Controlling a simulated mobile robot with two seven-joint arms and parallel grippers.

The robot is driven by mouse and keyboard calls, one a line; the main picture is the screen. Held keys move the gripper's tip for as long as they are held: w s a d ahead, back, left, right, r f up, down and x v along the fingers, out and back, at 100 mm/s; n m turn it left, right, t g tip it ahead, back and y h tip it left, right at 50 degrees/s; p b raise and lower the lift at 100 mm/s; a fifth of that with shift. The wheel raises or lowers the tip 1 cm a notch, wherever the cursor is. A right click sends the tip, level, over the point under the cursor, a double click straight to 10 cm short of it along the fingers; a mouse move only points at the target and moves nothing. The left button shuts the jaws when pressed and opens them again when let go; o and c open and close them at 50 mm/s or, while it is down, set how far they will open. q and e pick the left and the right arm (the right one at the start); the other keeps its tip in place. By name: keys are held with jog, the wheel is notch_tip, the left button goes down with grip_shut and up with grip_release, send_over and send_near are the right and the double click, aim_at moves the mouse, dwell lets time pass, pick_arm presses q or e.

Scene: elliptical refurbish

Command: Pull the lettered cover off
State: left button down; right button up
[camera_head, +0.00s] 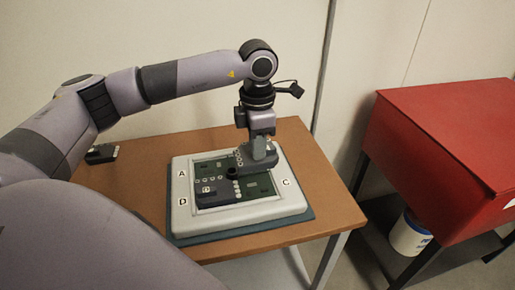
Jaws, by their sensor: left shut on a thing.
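A white frame (181,170) with the letters A, D and C on its rim surrounds a green circuit board (262,184) on the table. A dark grey cover (212,191) with a small pale mark, seemingly a letter, lies at the board's front left. My left gripper (261,153) points down over the board's back right. It is shut on a dark grey piece (241,163), which looks like another cover at or just above the board. The fingers hide part of that piece and the frame's back right corner. My right gripper is not in view.
The frame sits on a blue-grey mat (240,228) on a brown wooden table (318,195). A small black object (101,154) lies at the table's back left. A red cabinet (440,140) and a white bucket (408,236) stand to the right.

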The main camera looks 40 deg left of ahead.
pick_arm(q)
jog(key=shift+r, duration=3.5)
